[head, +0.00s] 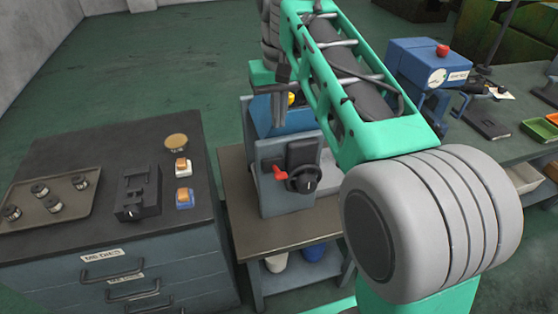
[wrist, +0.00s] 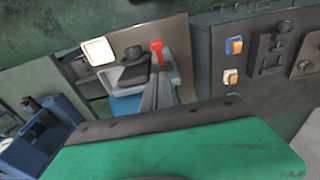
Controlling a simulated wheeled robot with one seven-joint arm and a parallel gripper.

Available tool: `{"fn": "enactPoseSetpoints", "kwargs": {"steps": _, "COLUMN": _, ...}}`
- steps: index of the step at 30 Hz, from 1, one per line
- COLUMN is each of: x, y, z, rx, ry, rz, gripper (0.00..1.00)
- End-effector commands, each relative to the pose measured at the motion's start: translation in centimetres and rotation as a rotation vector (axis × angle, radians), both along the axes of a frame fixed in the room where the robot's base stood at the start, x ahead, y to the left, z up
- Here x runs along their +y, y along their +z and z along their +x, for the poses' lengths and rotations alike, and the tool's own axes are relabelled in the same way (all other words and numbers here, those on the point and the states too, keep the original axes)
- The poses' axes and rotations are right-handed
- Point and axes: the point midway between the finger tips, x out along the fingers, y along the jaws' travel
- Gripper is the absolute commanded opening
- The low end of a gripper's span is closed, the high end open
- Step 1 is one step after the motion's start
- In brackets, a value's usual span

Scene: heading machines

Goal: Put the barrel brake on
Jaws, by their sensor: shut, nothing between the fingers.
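A grey and blue machine (head: 270,195) stands on a low bench in the middle of the head view. Its front has a dark handwheel (head: 304,180) and a small red lever (head: 279,174), the only brake-like part I see. In the wrist view the red lever (wrist: 157,50) stands beside a dark round knob or wheel (wrist: 135,53). My gripper (wrist: 157,75) is shut and empty; its dark fingers point towards the red lever and overlap its lower end in the picture. I cannot tell whether they touch.
A dark cabinet (head: 90,140) at left bears a tray (head: 78,178) of round dies, a black block (head: 137,190) and two switches. A blue press (head: 425,65) with a gauge stands on the right bench. Open floor lies behind the cabinet.

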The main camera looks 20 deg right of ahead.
Motion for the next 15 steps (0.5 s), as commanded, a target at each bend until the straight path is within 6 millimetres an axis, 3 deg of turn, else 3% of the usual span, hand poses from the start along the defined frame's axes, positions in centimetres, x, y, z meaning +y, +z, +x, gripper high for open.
{"fn": "enactPoseSetpoints", "kwargs": {"steps": 5, "x": 0.0, "y": -1.4, "z": 0.1, "rx": 0.0, "ry": 0.0, "rz": 0.0, "gripper": 0.0}}
{"fn": "enactPoseSetpoints", "kwargs": {"steps": 15, "x": 0.0, "y": -8.4, "z": 0.8, "rx": 0.001, "ry": 0.001, "rz": 0.0, "gripper": 0.0}}
